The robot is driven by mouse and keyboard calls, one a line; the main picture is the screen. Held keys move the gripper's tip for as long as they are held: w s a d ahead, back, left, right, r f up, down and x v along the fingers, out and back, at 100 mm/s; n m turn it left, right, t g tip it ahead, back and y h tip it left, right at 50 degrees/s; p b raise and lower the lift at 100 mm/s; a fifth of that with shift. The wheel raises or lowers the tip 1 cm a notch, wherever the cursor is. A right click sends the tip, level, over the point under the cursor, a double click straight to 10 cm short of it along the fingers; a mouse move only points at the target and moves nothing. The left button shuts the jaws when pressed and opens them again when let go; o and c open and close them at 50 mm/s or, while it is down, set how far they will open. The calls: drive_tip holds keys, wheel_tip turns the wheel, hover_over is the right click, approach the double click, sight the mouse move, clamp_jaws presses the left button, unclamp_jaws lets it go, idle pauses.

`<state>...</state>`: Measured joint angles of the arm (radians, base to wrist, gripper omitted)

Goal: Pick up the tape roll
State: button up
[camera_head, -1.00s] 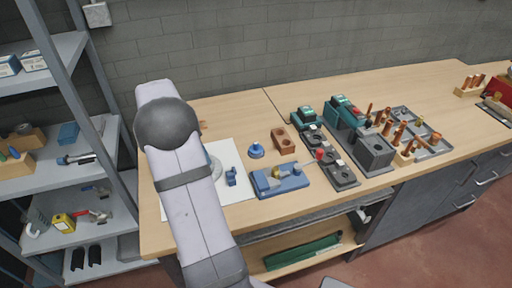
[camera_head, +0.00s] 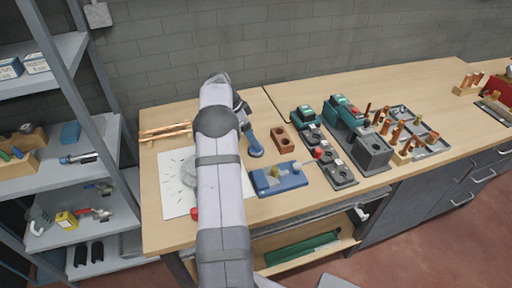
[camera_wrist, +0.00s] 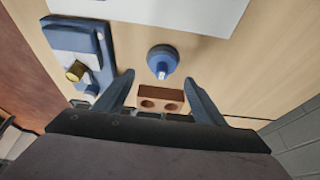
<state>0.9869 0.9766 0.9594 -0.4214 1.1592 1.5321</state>
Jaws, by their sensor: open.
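A pale grey round thing (camera_head: 188,173), perhaps the tape roll, lies on the white sheet (camera_head: 176,200) at the left of the bench. My arm hides part of it, so I cannot be sure what it is. My gripper (camera_wrist: 159,77) is open and empty in the wrist view, pointing down at the bench. A round blue piece with a pale stem (camera_wrist: 162,60) is just beyond the fingertips, roughly midway between them. A brown block with two holes (camera_wrist: 160,100) shows between the fingers. No tape roll shows clearly in the wrist view.
A blue fixture (camera_head: 279,179) stands right of the sheet. Dark green-topped machines (camera_head: 345,112) and a grey tray (camera_head: 412,130) of copper fittings stand farther right. Copper tubes (camera_head: 166,131) lie at the back left. A grey shelf rack (camera_head: 90,122) stands left of the bench.

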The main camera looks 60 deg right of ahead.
drive_tip(key=shift+p+x, duration=1.45)
drive_tip(key=shift+x, duration=0.45)
drive_tip(key=shift+d+f, duration=0.3)
drive_tip(key=shift+f, duration=0.4)
drive_tip(key=c, duration=0.9)
